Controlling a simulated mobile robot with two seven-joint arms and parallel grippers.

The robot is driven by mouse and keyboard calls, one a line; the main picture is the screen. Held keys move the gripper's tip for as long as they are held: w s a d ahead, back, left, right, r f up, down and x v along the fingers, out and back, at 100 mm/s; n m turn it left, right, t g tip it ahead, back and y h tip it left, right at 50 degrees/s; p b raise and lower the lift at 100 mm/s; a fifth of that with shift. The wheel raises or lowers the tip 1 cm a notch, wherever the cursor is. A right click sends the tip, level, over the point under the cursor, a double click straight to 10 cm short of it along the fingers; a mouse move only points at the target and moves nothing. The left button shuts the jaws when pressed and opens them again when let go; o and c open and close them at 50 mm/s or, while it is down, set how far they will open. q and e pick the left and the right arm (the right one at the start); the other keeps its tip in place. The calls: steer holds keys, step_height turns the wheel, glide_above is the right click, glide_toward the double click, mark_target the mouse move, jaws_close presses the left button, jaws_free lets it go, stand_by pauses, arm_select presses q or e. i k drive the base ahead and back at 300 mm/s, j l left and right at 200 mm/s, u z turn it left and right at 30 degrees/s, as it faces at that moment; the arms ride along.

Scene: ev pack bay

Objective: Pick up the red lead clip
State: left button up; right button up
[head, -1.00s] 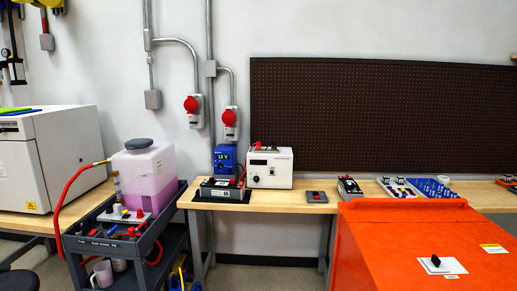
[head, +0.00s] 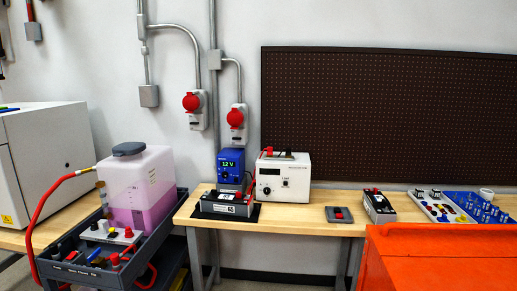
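On the wooden bench, a small dark battery (head: 226,207) sits on a black mat. In front of the white load tester (head: 291,178) and at the battery's right end, a small red piece (head: 249,188) shows, perhaps a red clip; it is too small to be sure. Another red piece (head: 268,152) sits on top of the tester at its left corner, and may also be a clip. A blue charger (head: 231,165) reading 12 V stands behind the battery. Neither of my grippers is in view.
A grey cart (head: 95,268) with a pink-liquid tank (head: 138,190) and red hose stands at left. An orange cabinet (head: 440,262) blocks the front right. A grey pad (head: 339,215), a small meter (head: 378,206) and a blue rack (head: 478,207) lie along the bench.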

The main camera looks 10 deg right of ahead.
mark_target(269, 150)
steer(key=i+l+u, duration=0.1)
steer(key=i, duration=0.3)
steer(key=i+l+u, duration=0.1)
steer(key=i, duration=0.3)
steer(key=i+l+u, duration=0.1)
steer(key=i+l, duration=0.25)
